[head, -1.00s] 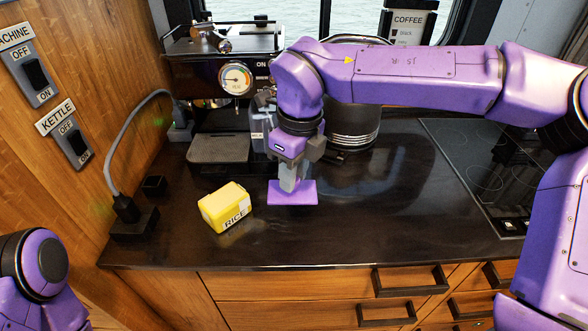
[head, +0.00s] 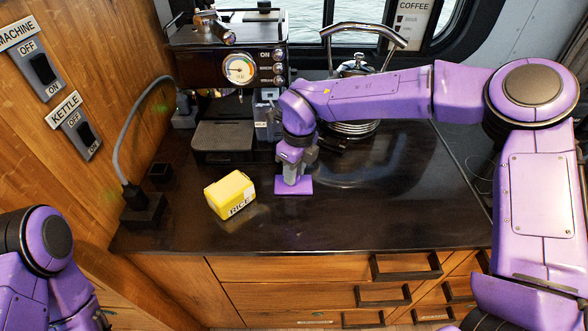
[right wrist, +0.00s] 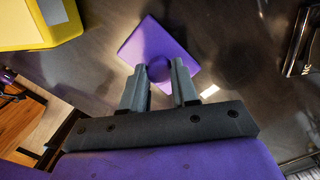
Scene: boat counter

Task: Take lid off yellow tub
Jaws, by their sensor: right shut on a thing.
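The yellow tub (head: 230,194), labelled RICE, sits at an angle on the dark counter left of my right gripper. Part of it also shows at the top left of the right wrist view (right wrist: 45,28). A flat purple square lid with a round knob (right wrist: 158,68) is apart from the tub, to its right. My right gripper (head: 293,180) points down and is shut on the knob. The lid (head: 295,188) is at or just above the counter; I cannot tell if it touches. My left gripper is out of view.
A coffee machine (head: 228,62) with a drip tray (head: 223,136) stands behind the tub. A kettle (head: 356,68) is behind my right arm. A black socket block (head: 143,210) with a cable is at left. The counter in front of and right of the lid is clear.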

